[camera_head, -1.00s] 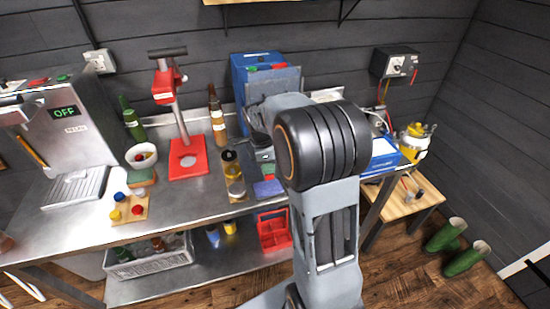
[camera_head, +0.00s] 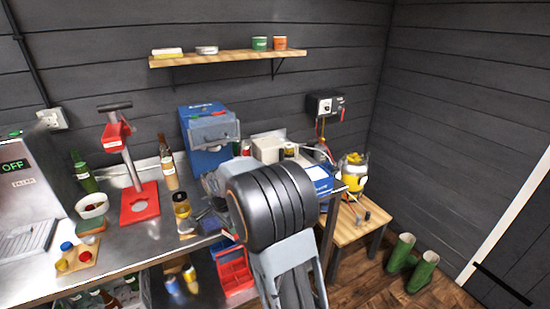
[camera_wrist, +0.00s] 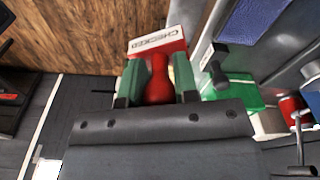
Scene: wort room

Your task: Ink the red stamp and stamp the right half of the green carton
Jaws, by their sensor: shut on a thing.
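My gripper (camera_wrist: 158,92) is shut on the red stamp (camera_wrist: 158,46), with its green-padded fingers on either side of the round red handle. The stamp's white face plate reads CHECKED in the wrist view. To its right is a green block-like thing (camera_wrist: 236,88) with a dark knob (camera_wrist: 214,72) beside or on it; I cannot tell whether it is the green carton. A dark blue pad-like surface (camera_wrist: 255,20) lies at the upper right, and I cannot tell whether it holds ink. In the head view my arm hides the gripper and stamp.
A red crate (camera_head: 235,272) sits below. A low wooden table (camera_head: 345,228) and green boots (camera_head: 410,263) stand right. A shelf (camera_head: 225,59) hangs above.

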